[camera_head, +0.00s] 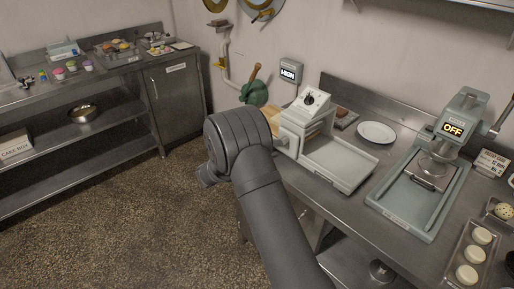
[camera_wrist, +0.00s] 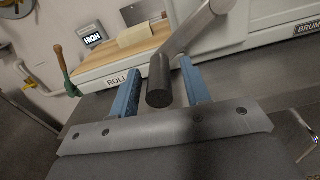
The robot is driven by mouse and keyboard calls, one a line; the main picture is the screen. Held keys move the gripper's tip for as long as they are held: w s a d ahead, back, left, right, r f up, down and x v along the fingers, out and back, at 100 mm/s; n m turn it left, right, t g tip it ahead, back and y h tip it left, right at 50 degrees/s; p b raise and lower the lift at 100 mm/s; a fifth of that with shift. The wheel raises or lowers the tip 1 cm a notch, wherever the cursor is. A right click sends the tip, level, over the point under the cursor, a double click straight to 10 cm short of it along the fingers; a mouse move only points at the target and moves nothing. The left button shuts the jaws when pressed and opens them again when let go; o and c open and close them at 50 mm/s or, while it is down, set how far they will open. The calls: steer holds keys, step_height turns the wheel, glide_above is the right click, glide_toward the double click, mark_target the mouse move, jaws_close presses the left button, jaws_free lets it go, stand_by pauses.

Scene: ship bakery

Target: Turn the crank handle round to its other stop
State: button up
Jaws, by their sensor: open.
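In the wrist view the crank handle shows as a dark cylindrical grip (camera_wrist: 158,84) on a grey metal crank arm (camera_wrist: 190,30), which runs up and right toward the pale machine (camera_wrist: 255,30). My gripper (camera_wrist: 160,70) is open, with one blue finger on each side of the grip. The grip lies between the fingers, with a gap visible on both sides. In the head view the machine (camera_head: 305,125) has a dial on top, and my arm hides the gripper and most of the crank side.
A green piece with a wooden handle (camera_head: 255,88) stands behind my wrist, below a HIGH display (camera_head: 290,71). A grey tray (camera_head: 340,165) extends right of the machine. A white plate (camera_head: 376,132) and a press showing OFF (camera_head: 452,130) stand farther right. The floor at left is clear.

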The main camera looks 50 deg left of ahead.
jaws_close()
steer(key=shift+r, duration=0.1)
stand_by(0.3)
